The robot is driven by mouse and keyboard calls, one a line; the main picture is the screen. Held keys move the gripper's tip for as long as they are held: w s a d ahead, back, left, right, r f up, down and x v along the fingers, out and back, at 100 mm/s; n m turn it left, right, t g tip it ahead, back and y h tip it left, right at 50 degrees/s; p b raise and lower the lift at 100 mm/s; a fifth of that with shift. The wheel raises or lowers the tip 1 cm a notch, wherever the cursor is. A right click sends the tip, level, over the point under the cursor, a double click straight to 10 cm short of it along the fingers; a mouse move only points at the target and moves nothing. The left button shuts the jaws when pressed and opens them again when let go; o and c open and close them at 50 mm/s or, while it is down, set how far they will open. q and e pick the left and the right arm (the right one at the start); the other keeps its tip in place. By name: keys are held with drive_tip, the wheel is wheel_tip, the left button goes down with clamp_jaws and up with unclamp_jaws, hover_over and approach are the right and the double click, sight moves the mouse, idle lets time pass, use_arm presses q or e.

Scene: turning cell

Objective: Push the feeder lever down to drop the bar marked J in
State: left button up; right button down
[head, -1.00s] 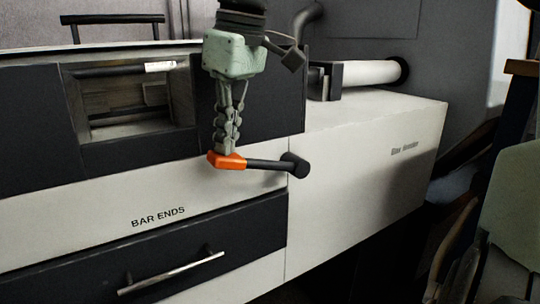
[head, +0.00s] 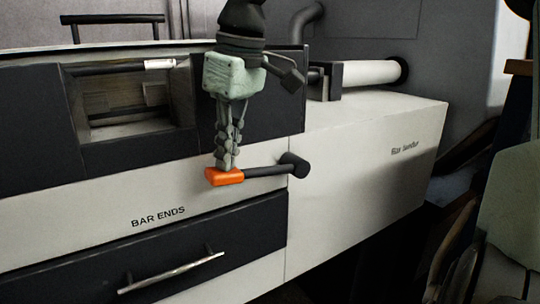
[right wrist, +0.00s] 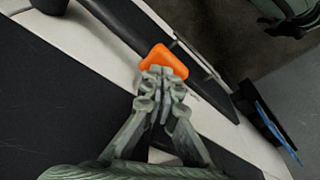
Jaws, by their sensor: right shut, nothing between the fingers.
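The feeder lever has an orange grip (head: 225,178) and a black arm (head: 268,171) running right to a round black pivot on the machine front. It slopes slightly down toward the grip. My right gripper (head: 227,164) is shut and empty, pointing down with its fingertips at the top of the orange grip, seemingly touching it. In the right wrist view, the closed fingertips (right wrist: 162,82) sit right against the orange grip (right wrist: 165,58). A pale bar (head: 372,73) lies on top of the feeder at the back right; no letter J is readable. My left gripper is not in view.
The white feeder housing (head: 370,165) stands right of the pivot. Below the lever is a dark drawer (head: 230,238) with a metal handle and a "BAR ENDS" label above it. An open window (head: 135,105) in the dark machine front is to the left.

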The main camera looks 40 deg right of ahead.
sight(226, 174)
drive_tip(key=shift+f, duration=0.7)
drive_tip(key=shift+a, duration=0.1)
drive_tip(key=shift+a+f, duration=0.1)
drive_tip(key=shift+f, duration=0.95)
